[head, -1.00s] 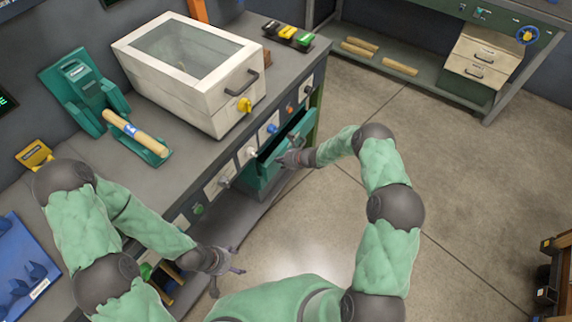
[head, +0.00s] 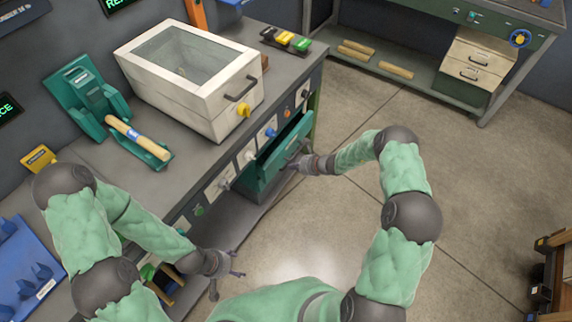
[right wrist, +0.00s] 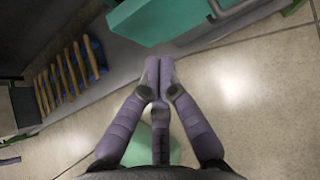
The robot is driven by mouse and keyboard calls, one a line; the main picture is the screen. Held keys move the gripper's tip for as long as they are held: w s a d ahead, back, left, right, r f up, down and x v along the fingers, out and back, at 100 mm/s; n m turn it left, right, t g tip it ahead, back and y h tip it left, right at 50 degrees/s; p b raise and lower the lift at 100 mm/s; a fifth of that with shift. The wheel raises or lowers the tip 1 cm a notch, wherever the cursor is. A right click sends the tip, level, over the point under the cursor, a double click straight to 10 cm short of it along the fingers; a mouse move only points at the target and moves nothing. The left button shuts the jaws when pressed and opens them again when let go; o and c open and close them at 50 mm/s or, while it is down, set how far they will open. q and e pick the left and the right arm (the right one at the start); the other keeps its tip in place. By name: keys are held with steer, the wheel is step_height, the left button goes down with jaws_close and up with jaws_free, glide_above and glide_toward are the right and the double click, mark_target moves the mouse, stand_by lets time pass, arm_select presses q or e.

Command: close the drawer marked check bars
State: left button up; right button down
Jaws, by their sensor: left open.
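A green drawer (head: 273,170) stands pulled out from under the workbench, its dark inside partly showing and a handle on its front. Its marking is too small to read. In the right wrist view the green drawer (right wrist: 150,22) is at the top, with its pale handle at the right. My right gripper (head: 298,165) is just in front of the drawer, near the handle. In the wrist view my right gripper (right wrist: 159,68) has its fingertips together with nothing seen between them, below the drawer's edge. My left gripper (head: 232,272) is open and empty, low beside the bench front.
A white box with a window (head: 185,80) stands on the workbench (head: 200,165), near a green cradle holding a wooden piece (head: 138,138). Several control panels line the bench front. Open floor (head: 480,210) lies to the right. A second bench (head: 410,90) stands behind.

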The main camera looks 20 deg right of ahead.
steer(key=p+v, duration=0.1)
steer(key=v, duration=0.3)
steer(key=b, duration=0.1)
glide_toward(278, 158)
steer(key=shift+x, duration=2.6)
steer(key=shift+a+r, duration=0.15)
